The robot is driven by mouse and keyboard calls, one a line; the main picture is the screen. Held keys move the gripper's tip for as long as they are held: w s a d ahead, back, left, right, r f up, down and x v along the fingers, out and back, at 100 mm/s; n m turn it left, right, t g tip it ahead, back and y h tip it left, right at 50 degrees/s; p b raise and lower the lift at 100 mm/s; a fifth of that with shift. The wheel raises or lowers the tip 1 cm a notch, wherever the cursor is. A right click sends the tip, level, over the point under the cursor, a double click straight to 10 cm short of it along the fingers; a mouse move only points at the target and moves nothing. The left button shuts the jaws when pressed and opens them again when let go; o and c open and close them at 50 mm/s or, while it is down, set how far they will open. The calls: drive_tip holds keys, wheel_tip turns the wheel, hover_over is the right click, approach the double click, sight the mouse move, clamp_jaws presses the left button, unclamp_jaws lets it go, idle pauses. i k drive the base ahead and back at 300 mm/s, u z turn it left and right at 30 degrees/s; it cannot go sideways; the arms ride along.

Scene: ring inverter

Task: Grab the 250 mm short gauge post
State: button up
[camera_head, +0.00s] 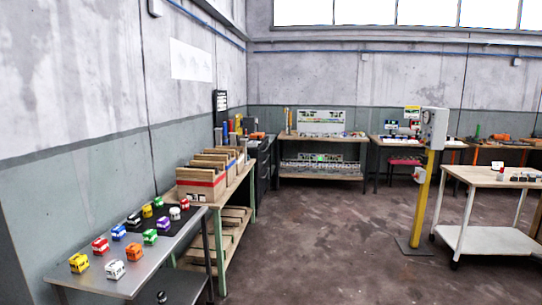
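I cannot pick out the 250 mm short gauge post for certain. Several small upright post-like things stand behind the wooden crates, among them a blue one (226,131) and a brownish one (238,124). Thin upright pieces (287,120) also stand at the left end of the back workbench (310,138). All are too small and far to read any length or label. My gripper is not in view.
A metal table (150,268) with several coloured toy-like blocks stands at the near left, before a bench with wooden crates (200,184). A yellow pole (423,200) and a white wheeled cart (485,240) stand right. The middle floor is clear.

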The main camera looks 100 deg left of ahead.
sight(243, 141)
drive_tip(key=u, duration=3.4)
drive_tip(key=i, duration=1.1)
drive_tip(key=z, duration=0.6)
drive_tip(key=i, duration=5.3)
drive_tip(key=u, duration=1.35)
drive_tip(key=i, duration=1.5)
drive_tip(key=u, duration=0.9)
